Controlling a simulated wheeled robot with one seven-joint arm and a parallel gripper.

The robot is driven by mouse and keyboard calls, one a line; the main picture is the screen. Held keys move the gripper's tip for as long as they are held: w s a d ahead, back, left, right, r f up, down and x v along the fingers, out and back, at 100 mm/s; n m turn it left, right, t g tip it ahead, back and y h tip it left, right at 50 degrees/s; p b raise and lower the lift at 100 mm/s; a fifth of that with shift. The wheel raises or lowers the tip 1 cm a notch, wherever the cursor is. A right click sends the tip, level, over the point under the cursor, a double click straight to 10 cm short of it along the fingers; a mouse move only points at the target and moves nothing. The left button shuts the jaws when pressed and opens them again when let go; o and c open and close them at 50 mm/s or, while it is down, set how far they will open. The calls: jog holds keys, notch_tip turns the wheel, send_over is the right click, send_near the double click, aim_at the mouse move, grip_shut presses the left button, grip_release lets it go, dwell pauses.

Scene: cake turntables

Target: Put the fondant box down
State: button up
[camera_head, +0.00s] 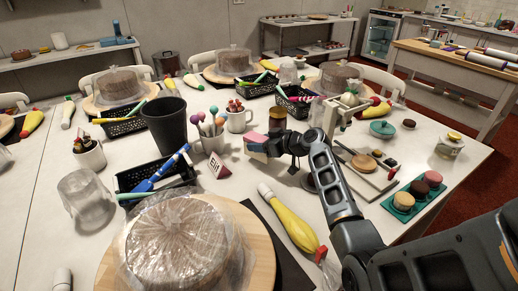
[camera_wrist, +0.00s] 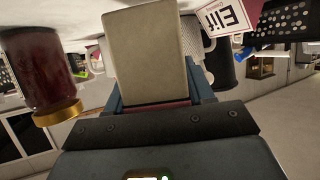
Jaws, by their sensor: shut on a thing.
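The fondant box (camera_head: 256,141), a small block with a pink top and a pale side, is between the fingers of my gripper (camera_head: 270,147) near the middle of the table. In the wrist view its broad beige face (camera_wrist: 150,55) fills the space between the dark fingers of my gripper (camera_wrist: 160,92). My gripper is shut on the box. The box seems to be held over the white table (camera_head: 235,215); I cannot tell how much gap lies under it.
A dark red jar (camera_head: 278,118) stands close behind the box and shows in the wrist view (camera_wrist: 35,70). A cup of cake pops (camera_head: 212,140) and a name card (camera_head: 220,166) are to the left. A yellow piping bag (camera_head: 292,220) lies in front.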

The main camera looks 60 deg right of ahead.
jog(key=shift+f, duration=1.4)
jog(key=o, duration=1.3)
jog(key=shift+c, duration=0.2)
jog(key=p+v, duration=0.3)
jog(key=v, duration=0.9)
jog(key=shift+p, duration=0.4)
jog(key=shift+s, duration=0.1)
